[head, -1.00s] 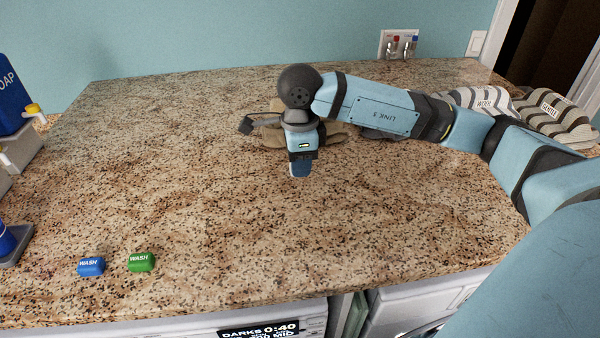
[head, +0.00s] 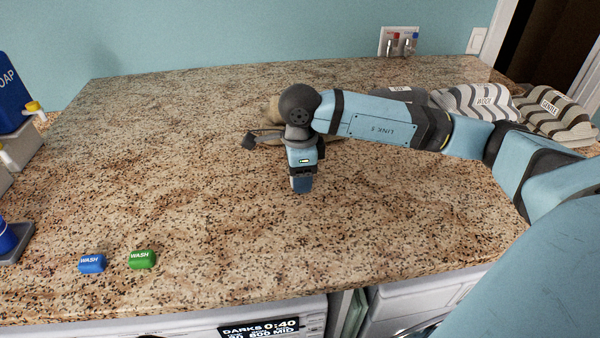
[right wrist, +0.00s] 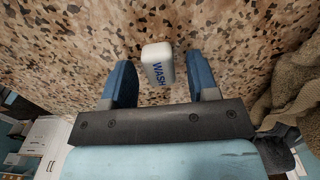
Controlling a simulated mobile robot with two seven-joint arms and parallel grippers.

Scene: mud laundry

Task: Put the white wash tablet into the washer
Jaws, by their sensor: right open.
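The white wash tablet (right wrist: 158,64) lies on the speckled counter in the right wrist view, with WASH in blue letters. My right gripper (right wrist: 161,78) is open, with one blue finger on each side of the tablet; I see gaps and no grip on it. In the head view my right gripper (head: 301,186) points down over the middle of the counter and hides the tablet. The washer (head: 180,328) shows only as a white top edge and a lit display below the counter's front. My left gripper is not in view.
A blue wash tablet (head: 91,263) and a green wash tablet (head: 142,259) lie at the counter's front left. A brown cloth (right wrist: 285,90) lies beside the gripper. Striped folded cloths (head: 475,101) lie at the back right. The counter's left middle is clear.

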